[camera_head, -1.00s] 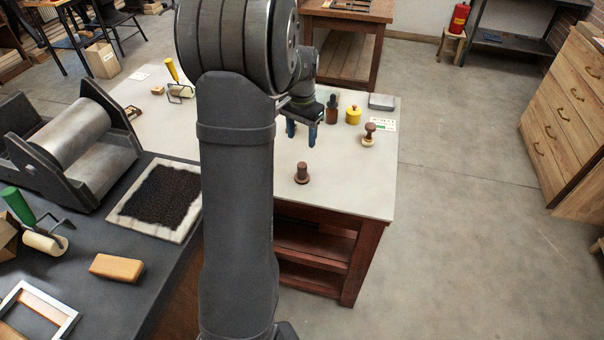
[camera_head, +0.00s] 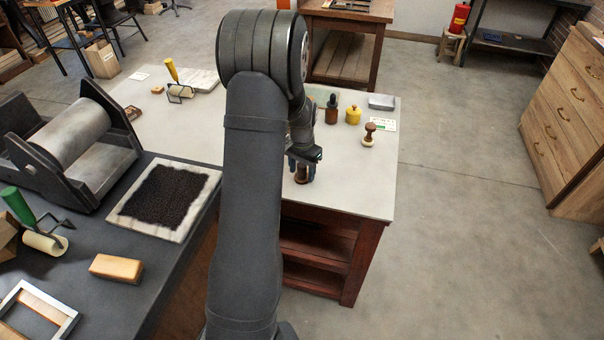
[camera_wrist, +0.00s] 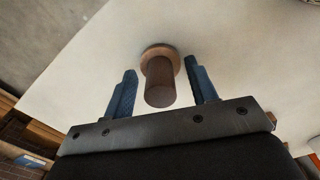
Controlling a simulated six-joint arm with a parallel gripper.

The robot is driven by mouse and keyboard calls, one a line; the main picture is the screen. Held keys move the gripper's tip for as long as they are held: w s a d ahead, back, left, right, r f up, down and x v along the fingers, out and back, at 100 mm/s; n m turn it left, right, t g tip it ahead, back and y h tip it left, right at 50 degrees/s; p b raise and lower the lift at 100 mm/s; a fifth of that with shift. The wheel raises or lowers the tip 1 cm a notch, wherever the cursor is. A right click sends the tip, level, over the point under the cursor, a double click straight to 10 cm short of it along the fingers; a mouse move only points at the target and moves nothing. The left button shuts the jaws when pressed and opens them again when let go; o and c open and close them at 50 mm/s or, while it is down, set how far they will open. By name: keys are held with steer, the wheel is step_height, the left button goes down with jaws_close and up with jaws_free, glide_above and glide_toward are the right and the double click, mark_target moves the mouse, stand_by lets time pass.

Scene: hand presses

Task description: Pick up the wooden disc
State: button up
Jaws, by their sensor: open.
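The wooden disc (camera_head: 301,178) is a brown round base with a thick upright handle, standing on the pale table top. It also shows in the wrist view (camera_wrist: 160,85), its darker handle end facing the camera and the lighter disc behind. My gripper (camera_head: 302,165) is over it, partly hidden by my own wrist. In the wrist view my gripper (camera_wrist: 160,66) is open, with one blue finger on each side of the handle. Gaps show on both sides, so the fingers appear not to touch it.
A second wooden-handled piece with a light base (camera_head: 369,135) stands to the right. The table's front right area is clear. A roller press (camera_head: 75,140) stands at the left.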

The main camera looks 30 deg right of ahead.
steer(key=c, duration=1.1)
steer(key=shift+o, duration=0.2)
